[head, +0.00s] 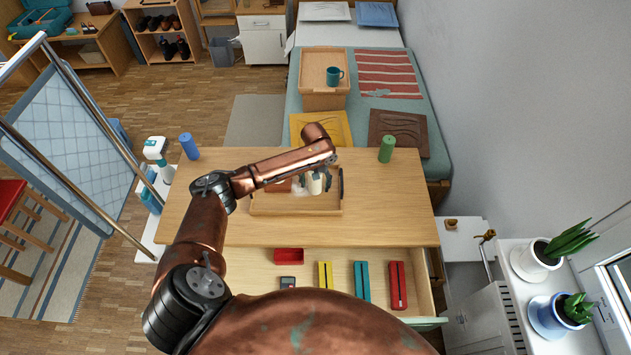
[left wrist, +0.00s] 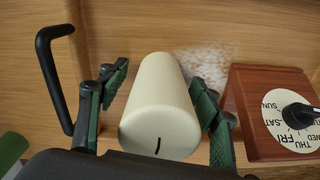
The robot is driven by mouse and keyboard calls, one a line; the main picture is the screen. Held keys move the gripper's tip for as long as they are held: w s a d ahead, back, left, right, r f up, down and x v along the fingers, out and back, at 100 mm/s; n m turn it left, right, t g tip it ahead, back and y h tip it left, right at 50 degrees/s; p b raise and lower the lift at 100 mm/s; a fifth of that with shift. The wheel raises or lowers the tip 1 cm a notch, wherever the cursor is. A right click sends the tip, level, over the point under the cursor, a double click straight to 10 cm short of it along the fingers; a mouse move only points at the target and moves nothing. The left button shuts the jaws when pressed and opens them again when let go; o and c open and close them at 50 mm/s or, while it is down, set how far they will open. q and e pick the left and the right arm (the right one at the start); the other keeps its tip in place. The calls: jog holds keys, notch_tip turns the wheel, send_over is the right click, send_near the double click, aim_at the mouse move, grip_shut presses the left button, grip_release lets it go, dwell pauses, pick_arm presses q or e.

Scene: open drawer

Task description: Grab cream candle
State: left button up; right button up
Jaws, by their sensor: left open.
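The cream candle (left wrist: 160,100) stands between the two fingers of my left gripper (left wrist: 162,98) in the left wrist view. Its dark wick shows at the near end. The fingers are spread, one on each side, with a small gap visible at the left; I cannot tell whether the right finger touches. In the head view the candle (head: 315,186) is in the wooden tray (head: 300,211) on the table, partly covered by my left gripper (head: 313,178) from above. My right gripper is in neither view.
A reddish wooden block with a weekday dial (left wrist: 262,90) is right of the candle in the wrist view. The tray's dark handle (left wrist: 48,75) is at left. A green cylinder (head: 386,149) and a blue one (head: 189,146) stand on the table. The open drawer (head: 335,258) is in front.

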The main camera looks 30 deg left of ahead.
pick_arm(q)
jog(key=shift+r, duration=0.1)
jog(key=c, duration=1.5)
jog(key=shift+o, duration=0.2)
